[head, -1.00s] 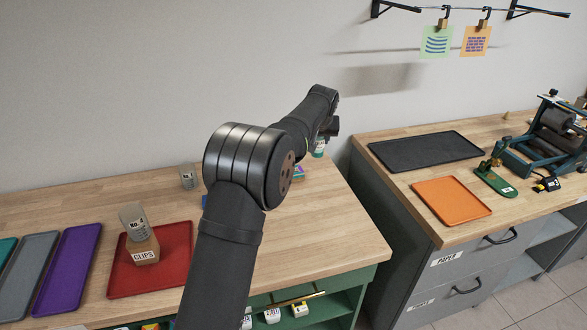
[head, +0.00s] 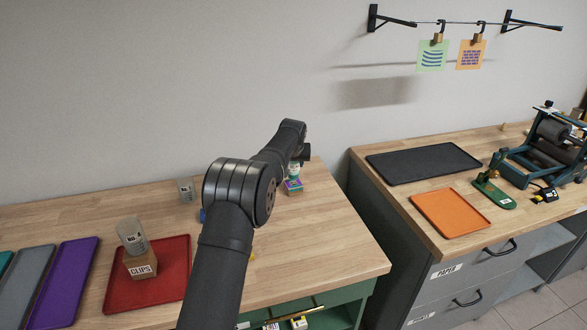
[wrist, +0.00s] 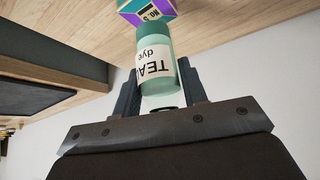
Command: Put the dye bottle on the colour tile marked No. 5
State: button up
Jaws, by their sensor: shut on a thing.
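My gripper (wrist: 157,85) is shut on the dye bottle (wrist: 158,50), a teal bottle with a white label reading TEAL dye. In the head view the bottle (head: 294,170) is small, at the far right of the wooden table, partly behind my arm. Just under it is a small purple and teal block (head: 293,187). In the wrist view this block (wrist: 146,10) carries the mark No. 5 and meets the bottle's base end in the picture. I cannot tell whether bottle and block touch.
A red tray (head: 178,280) holds a CLIPS box (head: 141,264) with a grey cup (head: 131,234) on top. Another grey cup (head: 185,190) stands at the back. A purple tray (head: 68,280) lies left. A gap separates the right counter, with its orange tray (head: 450,213). Wood before the block is clear.

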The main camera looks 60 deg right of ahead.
jog(key=shift+f, duration=1.2)
jog(key=shift+f, duration=0.15)
jog(key=o, duration=1.1)
jog(key=shift+s+a+r, duration=0.15)
jog(key=shift+a+r, duration=0.05)
jog(key=shift+r, duration=0.4)
jog(key=v, duration=1.1)
jog(key=shift+f, duration=0.1)
